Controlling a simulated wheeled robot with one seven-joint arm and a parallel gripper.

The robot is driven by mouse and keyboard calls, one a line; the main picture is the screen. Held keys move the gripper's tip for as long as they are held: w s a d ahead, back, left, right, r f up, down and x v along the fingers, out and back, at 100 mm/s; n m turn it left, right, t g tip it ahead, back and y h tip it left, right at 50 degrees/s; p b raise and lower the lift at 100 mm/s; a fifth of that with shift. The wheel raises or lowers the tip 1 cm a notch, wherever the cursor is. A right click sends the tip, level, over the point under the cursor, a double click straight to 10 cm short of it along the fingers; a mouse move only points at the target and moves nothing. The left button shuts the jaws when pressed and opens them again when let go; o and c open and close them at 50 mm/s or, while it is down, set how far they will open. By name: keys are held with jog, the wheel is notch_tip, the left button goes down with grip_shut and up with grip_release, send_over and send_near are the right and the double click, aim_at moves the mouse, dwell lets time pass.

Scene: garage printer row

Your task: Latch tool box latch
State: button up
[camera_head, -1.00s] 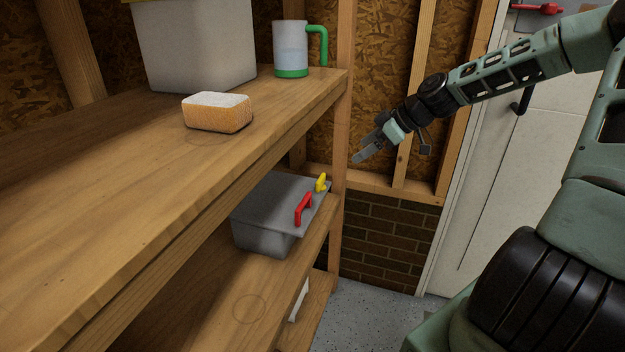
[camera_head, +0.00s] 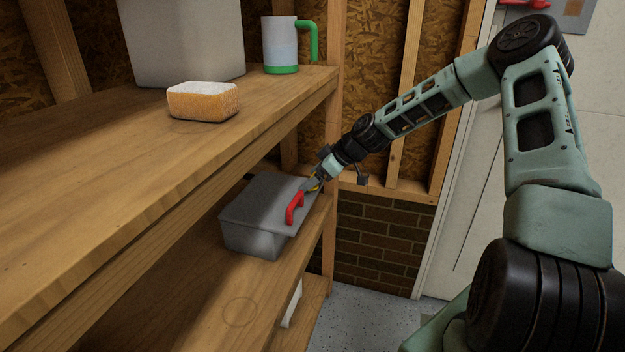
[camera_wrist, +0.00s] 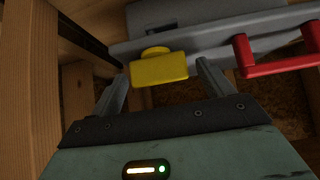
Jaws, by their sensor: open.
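The grey tool box (camera_head: 256,238) sits on the lower shelf with its lid down. It has a red handle (camera_head: 294,207) on its lid edge. The yellow latch (camera_wrist: 160,69) shows in the wrist view and juts out from the grey lid rim; in the head view it is mostly hidden behind my gripper. My gripper (camera_wrist: 164,82) is open, with its two fingers on either side of the yellow latch and the latch between or just beyond the tips. I cannot tell whether they touch it. In the head view my gripper (camera_head: 309,186) is at the box's far right corner.
A wooden post (camera_head: 330,140) stands close beside my gripper. The upper shelf (camera_head: 120,170) overhangs the box and carries an orange and white sponge-like block (camera_head: 203,103), a mug with green handle (camera_head: 281,45) and a grey bin (camera_head: 185,40). The lower shelf's front is clear.

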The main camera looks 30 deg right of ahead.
jog(key=shift+w+f, duration=0.1)
jog(key=shift+c, duration=0.3)
jog(key=c, duration=0.9)
jog(key=shift+c, duration=0.2)
